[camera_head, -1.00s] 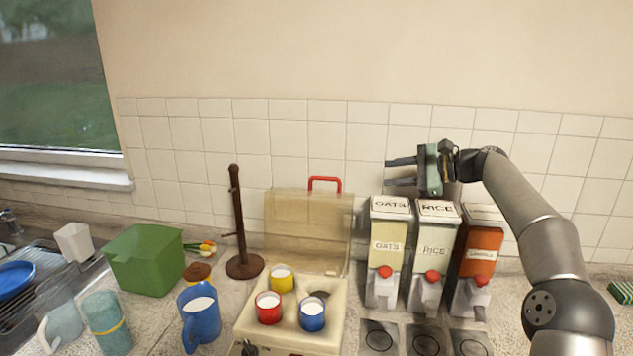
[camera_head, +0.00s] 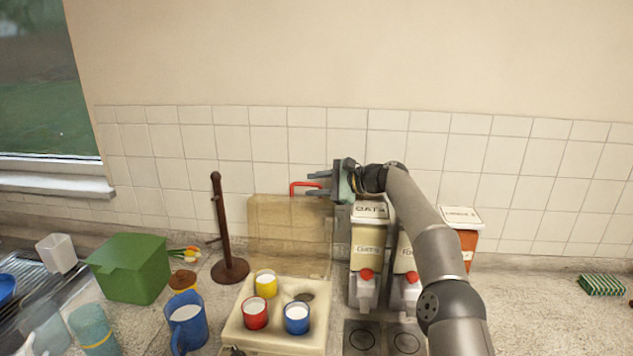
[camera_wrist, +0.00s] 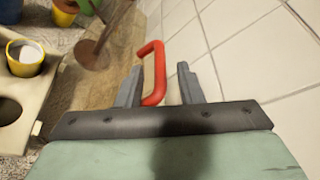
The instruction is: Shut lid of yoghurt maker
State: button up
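The yoghurt maker's cream base (camera_head: 283,342) stands on the counter. Its translucent tan lid (camera_head: 285,222) is up and open at the back, near the tiled wall. A red handle (camera_head: 298,187) is on the lid's upper edge; it also shows in the wrist view (camera_wrist: 154,62). In the base sit a yellow cup (camera_head: 266,284), a red cup (camera_head: 254,314) and a blue cup (camera_head: 297,319), all with white contents. My gripper (camera_head: 315,184) is at the lid's top right. In the wrist view, its open fingers (camera_wrist: 158,88) have the handle between them, with gaps on both sides.
Dispensers (camera_head: 366,245) stand right of the lid, partly behind my arm. A brown paper-towel stand (camera_head: 221,225) is close on the left. A blue jug (camera_head: 186,322) and green box (camera_head: 130,268) stand further left. Free counter lies at the right.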

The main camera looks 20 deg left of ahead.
grip_shut()
jog(key=shift+s+b, duration=0.1)
jog(key=shift+b, duration=0.25)
